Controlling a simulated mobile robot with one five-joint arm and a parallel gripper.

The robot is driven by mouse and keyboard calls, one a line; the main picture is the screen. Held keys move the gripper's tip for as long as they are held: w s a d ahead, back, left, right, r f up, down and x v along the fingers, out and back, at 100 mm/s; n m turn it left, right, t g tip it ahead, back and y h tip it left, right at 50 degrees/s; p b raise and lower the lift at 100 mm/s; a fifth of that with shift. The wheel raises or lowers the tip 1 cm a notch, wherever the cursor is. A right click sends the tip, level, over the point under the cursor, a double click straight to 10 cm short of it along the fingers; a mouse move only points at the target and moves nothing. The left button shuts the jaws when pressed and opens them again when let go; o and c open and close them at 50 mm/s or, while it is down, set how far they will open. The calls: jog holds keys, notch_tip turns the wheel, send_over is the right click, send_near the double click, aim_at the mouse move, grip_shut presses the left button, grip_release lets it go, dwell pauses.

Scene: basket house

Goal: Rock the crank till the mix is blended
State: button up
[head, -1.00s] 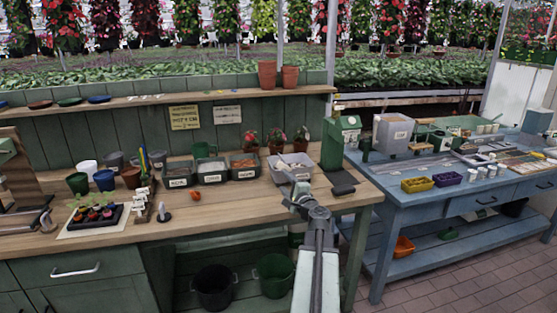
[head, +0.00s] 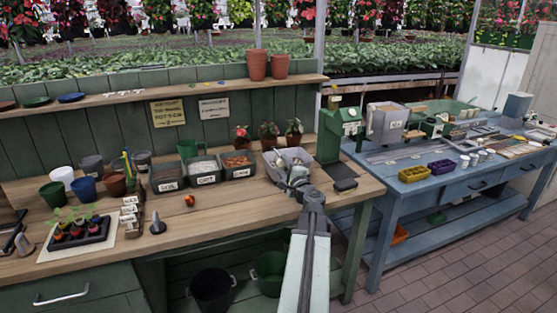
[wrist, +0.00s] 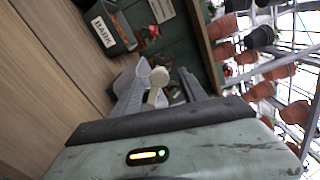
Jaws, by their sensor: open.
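A grey tub (head: 297,156) stands on the wooden bench, right of the labelled bins. My gripper (head: 297,176) is at its front side and hides part of it. In the wrist view my open gripper (wrist: 163,70) has a round cream knob (wrist: 160,76) on a pale stem between its fingers. The knob looks like the crank's handle. I cannot tell whether the fingers touch it. The tub's grey wall (wrist: 127,79) shows behind the left finger. The mix inside the tub cannot be made out.
Labelled bins, among them a bark bin (wrist: 113,27), stand left of the tub. A green box-like device (head: 338,130) and a dark pad (head: 345,184) are to its right. A blue table (head: 440,200) stands further right.

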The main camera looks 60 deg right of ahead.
jog(key=x, duration=0.6)
jog(key=shift+w+d, duration=0.15)
jog(key=shift+d, duration=0.25)
grip_shut()
dwell(0.9)
